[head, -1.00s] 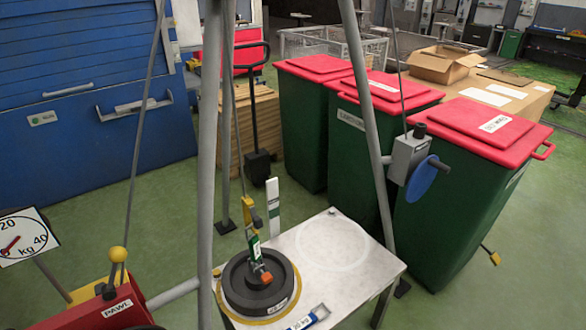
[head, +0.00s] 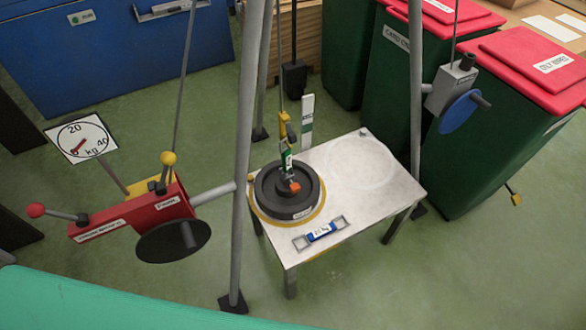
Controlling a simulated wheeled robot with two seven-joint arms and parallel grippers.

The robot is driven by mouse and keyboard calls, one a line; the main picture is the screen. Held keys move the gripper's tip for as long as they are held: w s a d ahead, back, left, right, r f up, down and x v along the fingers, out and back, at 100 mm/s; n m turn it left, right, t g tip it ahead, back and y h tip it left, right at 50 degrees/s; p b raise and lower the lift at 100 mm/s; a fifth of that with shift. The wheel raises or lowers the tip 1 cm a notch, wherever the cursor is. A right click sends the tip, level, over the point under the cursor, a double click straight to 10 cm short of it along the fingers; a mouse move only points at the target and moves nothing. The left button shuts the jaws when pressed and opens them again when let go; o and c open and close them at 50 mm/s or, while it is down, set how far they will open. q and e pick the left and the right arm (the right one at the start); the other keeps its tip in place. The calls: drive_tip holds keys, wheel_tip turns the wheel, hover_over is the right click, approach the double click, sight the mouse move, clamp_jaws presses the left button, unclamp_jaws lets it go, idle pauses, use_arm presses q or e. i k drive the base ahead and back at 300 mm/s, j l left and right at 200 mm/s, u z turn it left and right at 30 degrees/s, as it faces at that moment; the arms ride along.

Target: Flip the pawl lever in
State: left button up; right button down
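A red winch housing (head: 128,218) is at the left of the head view, mounted on a grey leg of the frame. A short lever with a yellow ball knob (head: 168,158) stands up from its right part, near a small white label (head: 168,202) too small to read now. Another lever, with a red ball knob (head: 35,210), sticks out to the left of the housing. A dark round disc with a stub (head: 172,240) is on its near side. Neither of my grippers is in view.
A dial marked in kg (head: 82,138) stands behind the winch. A white table (head: 345,205) holds a black round weight (head: 290,205) beneath a hook and a blue-labelled level (head: 320,232). A grey box with a blue disc (head: 461,110) is on the right leg. Green bins stand behind.

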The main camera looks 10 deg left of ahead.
sight(167, 159)
drive_tip(key=k+l+u, duration=0.1)
drive_tip(key=u, duration=1.1)
